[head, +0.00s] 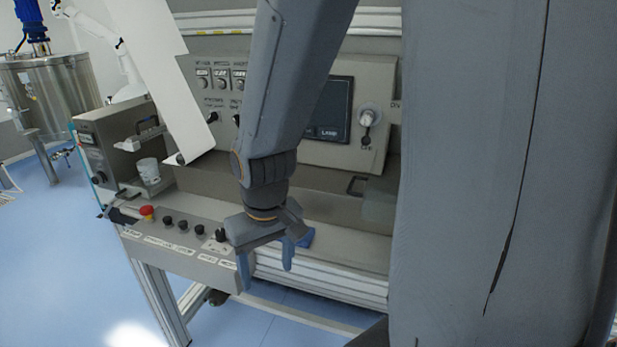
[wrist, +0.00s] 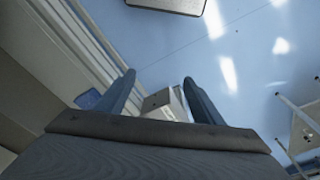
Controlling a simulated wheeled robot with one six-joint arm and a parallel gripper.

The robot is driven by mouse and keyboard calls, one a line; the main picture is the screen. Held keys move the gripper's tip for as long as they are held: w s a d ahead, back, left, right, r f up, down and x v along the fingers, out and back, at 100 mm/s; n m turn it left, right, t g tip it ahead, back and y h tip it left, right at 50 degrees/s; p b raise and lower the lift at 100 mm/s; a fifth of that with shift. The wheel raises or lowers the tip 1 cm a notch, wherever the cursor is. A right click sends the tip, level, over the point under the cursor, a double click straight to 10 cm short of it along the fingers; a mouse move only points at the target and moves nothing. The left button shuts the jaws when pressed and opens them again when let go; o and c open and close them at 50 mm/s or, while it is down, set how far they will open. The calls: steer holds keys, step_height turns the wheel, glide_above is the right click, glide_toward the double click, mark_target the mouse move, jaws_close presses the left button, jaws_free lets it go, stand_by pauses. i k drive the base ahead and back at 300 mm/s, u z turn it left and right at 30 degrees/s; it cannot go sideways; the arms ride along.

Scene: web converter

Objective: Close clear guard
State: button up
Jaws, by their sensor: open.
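A pale, see-through panel (head: 378,206) that looks like the clear guard is on the right part of the machine, below the screen. A dark handle (head: 356,186) shows at its upper left. My own body hides its right side, and I cannot tell how far open it is. My gripper (head: 266,272) points down in front of the machine's lower front rail, left of and nearer than the panel. Its fingers are apart with nothing between them. In the wrist view my gripper (wrist: 159,80) is also open, above the floor, and the panel cannot be made out.
The control panel has a dark screen (head: 329,110) and a knob (head: 370,116). A row of black buttons and a red emergency button (head: 147,212) line the front ledge. A white sheet (head: 150,70) hangs at the upper left. A steel tank (head: 50,92) stands far left. Blue floor is free in front.

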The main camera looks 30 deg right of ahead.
mark_target(348, 191)
steer(key=k, duration=0.5)
steer(key=u, duration=1.25)
steer(key=i, duration=0.9)
steer(key=z, duration=2.95)
steer(key=k, duration=0.5)
steer(key=u, duration=0.6)
steer(key=i, duration=0.6)
steer(key=z, duration=0.25)
